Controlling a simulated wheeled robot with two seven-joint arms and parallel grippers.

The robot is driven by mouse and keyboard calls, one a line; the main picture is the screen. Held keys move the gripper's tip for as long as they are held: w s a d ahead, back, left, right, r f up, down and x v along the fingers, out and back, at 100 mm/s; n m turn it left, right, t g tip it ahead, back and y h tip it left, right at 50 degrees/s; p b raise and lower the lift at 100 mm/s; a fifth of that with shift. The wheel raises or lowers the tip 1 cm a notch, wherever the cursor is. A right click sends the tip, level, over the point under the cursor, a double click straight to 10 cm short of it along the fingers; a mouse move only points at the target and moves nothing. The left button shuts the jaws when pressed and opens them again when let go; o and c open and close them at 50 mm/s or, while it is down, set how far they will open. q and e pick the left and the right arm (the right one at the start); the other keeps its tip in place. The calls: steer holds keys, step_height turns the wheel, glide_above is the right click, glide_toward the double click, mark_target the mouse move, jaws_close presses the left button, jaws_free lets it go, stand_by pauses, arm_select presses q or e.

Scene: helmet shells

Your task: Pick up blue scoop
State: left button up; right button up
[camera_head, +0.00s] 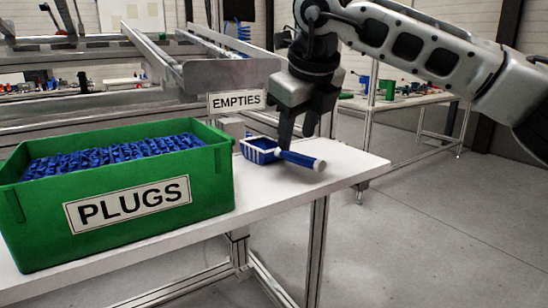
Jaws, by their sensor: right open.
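The blue scoop (261,152) lies on the white table, to the right of the green bin. Its blue handle has a white end and points right, toward the table's right end. My right gripper (298,143) comes in from the upper right and points down at the scoop. Its fingers are open and sit at the handle, near where it meets the scoop's head. I cannot tell whether they touch the handle. My left gripper is not in view.
The green bin (120,233), labelled PLUGS, holds many blue plugs and fills the table's left part. An EMPTIES sign (237,101) stands behind the scoop by a metal frame. The white table (290,190) has bare surface in front of the scoop. Another table (398,103) stands farther back.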

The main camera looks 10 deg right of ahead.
mark_target(291, 152)
steer(key=x, duration=0.4)
steer(key=shift+a+f, duration=0.2)
steer(key=shift+f, duration=0.15)
jaws_close()
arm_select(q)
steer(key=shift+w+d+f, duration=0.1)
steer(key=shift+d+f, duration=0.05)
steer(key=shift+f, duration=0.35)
arm_select(e)
steer(key=shift+r, duration=0.1)
steer(key=shift+r, duration=0.1)
steer(key=shift+r, duration=0.25)
steer(key=v, duration=0.3)
steer(key=shift+w+a+r, duration=0.15)
steer(key=shift+w+r, duration=0.1)
steer(key=shift+r, duration=0.2)
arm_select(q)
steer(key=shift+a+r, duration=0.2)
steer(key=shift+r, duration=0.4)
arm_select(e)
steer(key=s+a+r, duration=0.2)
steer(key=s+r, duration=0.6)
steer(key=s, duration=0.5)
steer(key=shift+a+r, duration=0.35)
steer(key=shift+a, duration=0.05)
